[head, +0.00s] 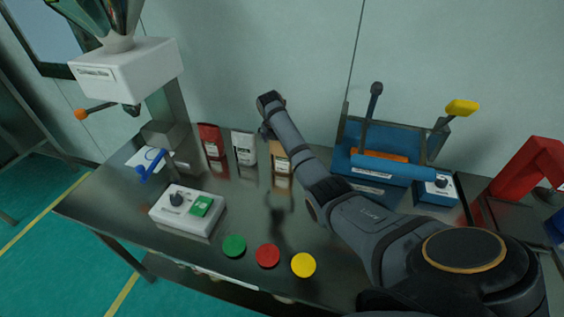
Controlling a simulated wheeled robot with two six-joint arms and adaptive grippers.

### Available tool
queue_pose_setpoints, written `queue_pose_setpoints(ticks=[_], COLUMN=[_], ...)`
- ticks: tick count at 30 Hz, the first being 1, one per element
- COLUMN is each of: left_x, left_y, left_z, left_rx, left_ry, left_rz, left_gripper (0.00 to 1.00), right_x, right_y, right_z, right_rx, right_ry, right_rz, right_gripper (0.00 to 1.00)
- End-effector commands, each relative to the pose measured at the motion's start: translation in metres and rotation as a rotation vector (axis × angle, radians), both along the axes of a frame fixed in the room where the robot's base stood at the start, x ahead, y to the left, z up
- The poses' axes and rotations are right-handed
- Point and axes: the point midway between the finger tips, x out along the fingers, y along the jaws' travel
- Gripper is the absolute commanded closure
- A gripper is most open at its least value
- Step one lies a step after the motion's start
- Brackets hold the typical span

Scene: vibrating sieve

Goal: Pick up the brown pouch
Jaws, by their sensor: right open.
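The brown pouch (278,165) stands upright on the metal table near the wall, at the right end of a row of three pouches. It has a white label, and my right arm covers its right side in the head view. My right arm reaches in from the lower right, and its end with the right gripper (266,131) is above and slightly left of the brown pouch. The gripper is open and small in view, its fingers mostly hidden by the wrist. I cannot tell the exact gap to the pouch. My left gripper is not in view.
A white pouch (244,148) and a red pouch (211,141) stand left of the brown one. A white switch box (186,211) and green, red and yellow discs (303,265) lie nearer. A blue machine (387,160) stands right, a white hopper unit (126,70) left.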

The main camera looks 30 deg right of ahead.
Motion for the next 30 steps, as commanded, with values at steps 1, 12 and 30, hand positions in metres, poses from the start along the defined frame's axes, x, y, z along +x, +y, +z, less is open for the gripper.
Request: queue_pose_setpoints(ticks=[1,12,30], left_x=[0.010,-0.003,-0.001], left_y=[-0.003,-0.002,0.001], left_z=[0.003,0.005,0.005], left_rx=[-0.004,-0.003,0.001], left_ry=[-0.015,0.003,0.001], left_rz=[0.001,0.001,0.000], left_gripper=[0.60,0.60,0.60], right_x=[0.001,0.013,0.013], right_y=[-0.002,-0.019,-0.019], right_z=[-0.002,-0.045,-0.046], right_rx=[0.000,0.001,0.001], right_ry=[0.001,0.001,0.001], right_rz=[0.000,0.000,0.001], right_gripper=[0.00,0.00,0.50])
